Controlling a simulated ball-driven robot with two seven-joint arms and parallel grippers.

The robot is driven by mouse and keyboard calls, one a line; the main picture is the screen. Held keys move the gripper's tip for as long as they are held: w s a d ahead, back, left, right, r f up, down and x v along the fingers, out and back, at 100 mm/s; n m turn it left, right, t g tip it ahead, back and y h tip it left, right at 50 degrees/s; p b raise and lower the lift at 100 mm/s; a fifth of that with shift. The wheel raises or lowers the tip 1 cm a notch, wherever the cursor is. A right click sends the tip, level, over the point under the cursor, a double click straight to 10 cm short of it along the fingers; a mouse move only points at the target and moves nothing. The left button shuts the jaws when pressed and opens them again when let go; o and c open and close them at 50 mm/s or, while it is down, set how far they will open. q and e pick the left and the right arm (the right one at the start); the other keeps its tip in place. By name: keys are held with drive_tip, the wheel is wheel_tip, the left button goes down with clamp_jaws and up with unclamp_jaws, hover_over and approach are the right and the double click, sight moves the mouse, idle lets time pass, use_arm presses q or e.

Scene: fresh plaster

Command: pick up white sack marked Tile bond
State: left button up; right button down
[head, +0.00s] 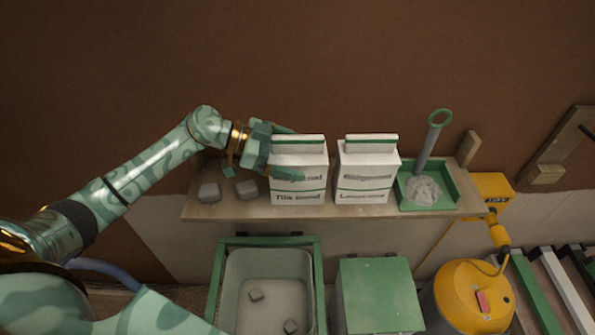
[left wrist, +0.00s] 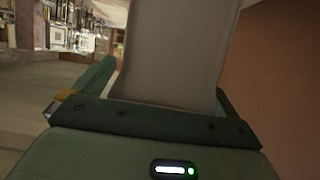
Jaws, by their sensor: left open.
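The white sack marked Tile bond (head: 298,184) stands upright on the wooden shelf (head: 235,210), with green bands and a folded top. My left gripper (head: 285,152) is at the sack's left side and upper part, with one finger in front of the sack's face and the other behind its top. The jaws are open around the sack; whether they touch it I cannot tell. In the left wrist view, the sack's pale side (left wrist: 175,55) fills the space between the fingers (left wrist: 160,95). My right gripper is not in view.
A second white sack (head: 367,176) stands close to the right. Beyond it is a green tray (head: 447,205) with pale powder and a grey tool. Grey lumps (head: 209,192) lie left of the sack. Below are a tub (head: 232,290), a green box (head: 377,290) and a yellow machine (head: 465,300).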

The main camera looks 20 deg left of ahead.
use_arm(q)
drive_tip(key=c, duration=1.9)
drive_tip(key=shift+r, duration=0.15)
drive_tip(key=shift+c, duration=1.1)
